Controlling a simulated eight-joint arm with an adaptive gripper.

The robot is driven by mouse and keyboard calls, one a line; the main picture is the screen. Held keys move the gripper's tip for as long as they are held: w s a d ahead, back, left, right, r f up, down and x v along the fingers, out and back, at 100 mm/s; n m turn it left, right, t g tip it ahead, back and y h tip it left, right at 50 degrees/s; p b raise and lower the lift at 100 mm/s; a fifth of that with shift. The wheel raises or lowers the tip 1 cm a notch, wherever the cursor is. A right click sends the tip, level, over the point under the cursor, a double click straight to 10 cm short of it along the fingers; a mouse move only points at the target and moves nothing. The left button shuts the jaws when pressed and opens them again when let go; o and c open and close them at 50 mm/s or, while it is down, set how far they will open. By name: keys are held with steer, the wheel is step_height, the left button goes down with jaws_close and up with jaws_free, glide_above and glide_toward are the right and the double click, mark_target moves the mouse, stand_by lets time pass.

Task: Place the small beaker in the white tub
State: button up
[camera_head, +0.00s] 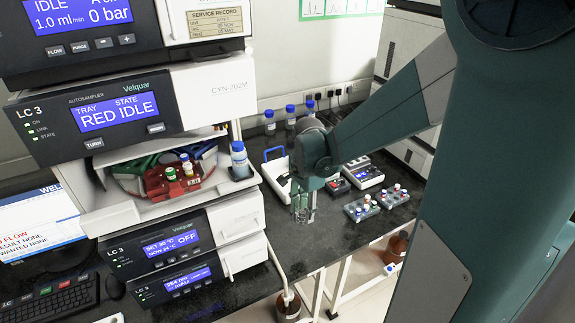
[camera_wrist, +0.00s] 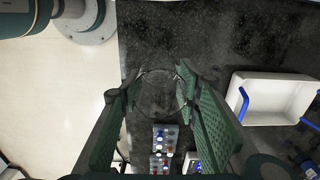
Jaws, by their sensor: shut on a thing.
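My gripper (camera_wrist: 158,84) is shut on the small beaker (camera_wrist: 161,97), a clear glass vessel whose round rim shows between the two green fingers in the wrist view. In the head view my gripper (camera_head: 304,194) points down over the black bench, with the faint beaker (camera_head: 303,214) at its tips. The beaker's height above the bench is hard to tell. The white tub (camera_wrist: 247,78) lies to the right of the beaker in the wrist view, with blue handles; its visible inside is empty. In the head view the tub (camera_head: 276,171) stands behind and left of my gripper, partly hidden.
Two racks of capped vials (camera_head: 361,208) (camera_head: 393,195) stand right of my gripper, near small devices (camera_head: 363,172). Blue-capped bottles (camera_head: 290,117) stand at the back. The instrument stack (camera_head: 235,215) is at the left. The bench's front edge (camera_head: 330,262) is close.

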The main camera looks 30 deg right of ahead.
steer(key=w+d+n+p, duration=0.1)
steer(key=w+d, duration=0.3)
steer(key=w, duration=0.7)
steer(key=w+d+n, duration=0.2)
steer(key=w+d, duration=0.2)
steer(key=w, duration=0.8)
steer(key=w+d+n+p, duration=0.1)
steer(key=w+d, duration=0.3)
steer(key=w, duration=0.7)
step_height(320, 180, down, 5)
steer(key=shift+w+f, duration=0.1)
steer(key=shift+w, duration=0.05)
steer(key=shift+f+b, duration=0.45)
steer(key=shift+f, duration=2.65)
steer(key=shift+f+b, duration=0.3)
steer(key=shift+f, duration=1.55)
steer(key=shift+f, duration=0.15)
